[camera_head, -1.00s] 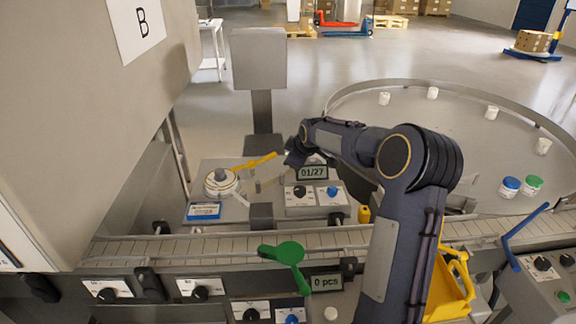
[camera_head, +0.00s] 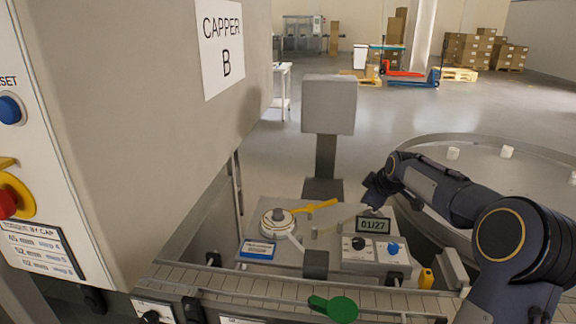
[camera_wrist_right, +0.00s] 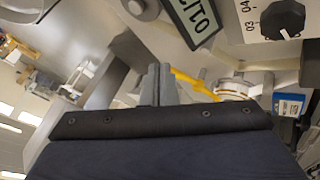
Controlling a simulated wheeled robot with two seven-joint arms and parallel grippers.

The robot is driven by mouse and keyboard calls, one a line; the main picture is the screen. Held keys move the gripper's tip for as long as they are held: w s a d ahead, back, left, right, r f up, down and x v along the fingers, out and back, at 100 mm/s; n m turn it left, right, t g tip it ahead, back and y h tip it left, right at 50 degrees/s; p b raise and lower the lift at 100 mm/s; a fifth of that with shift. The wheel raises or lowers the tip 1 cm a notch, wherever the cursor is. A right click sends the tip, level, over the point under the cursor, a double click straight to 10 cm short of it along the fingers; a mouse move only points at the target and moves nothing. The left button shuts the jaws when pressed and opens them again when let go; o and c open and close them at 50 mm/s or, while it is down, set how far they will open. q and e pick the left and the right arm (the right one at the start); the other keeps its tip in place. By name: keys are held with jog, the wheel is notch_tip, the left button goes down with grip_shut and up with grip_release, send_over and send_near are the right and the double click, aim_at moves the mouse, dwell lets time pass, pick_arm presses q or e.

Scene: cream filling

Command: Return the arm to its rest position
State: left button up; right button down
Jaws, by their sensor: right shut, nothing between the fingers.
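My right arm (camera_head: 440,195) reaches in from the right in the head view. Its right gripper (camera_head: 369,194) is over the filler's control box, above and close to the 01/27 display (camera_head: 373,226). In the right wrist view the two grey fingers (camera_wrist_right: 159,75) are together with nothing between them. The display also shows there (camera_wrist_right: 192,20), along with the yellow lever (camera_wrist_right: 193,82) and the round white-rimmed part (camera_wrist_right: 238,89). I cannot tell from the views whether the fingers touch anything. My left gripper is not in view.
The large CAPPER B cabinet (camera_head: 160,100) fills the left. A conveyor (camera_head: 250,290) runs along the front, with a green paddle-shaped handle (camera_head: 342,309) before it. A grey post with a box (camera_head: 328,105) stands behind the control box. A round table (camera_head: 480,150) with white jars is at right.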

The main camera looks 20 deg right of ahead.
jog(key=s+a+r+m+y, duration=0.2)
jog(key=s+a+r+m, duration=0.15)
jog(key=s+a, duration=1.2)
jog(key=s+a+f+m+g+y, duration=0.1)
jog(key=s+a+f, duration=0.3)
jog(key=s, duration=0.5)
jog(key=s+a+f+m+y, duration=0.2)
jog(key=s+a+f+m, duration=0.1)
jog(key=s+a, duration=0.5)
jog(key=shift+s+a+f+m+g, duration=0.4)
jog(key=shift+a+f, duration=0.1)
jog(key=shift+f, duration=0.15)
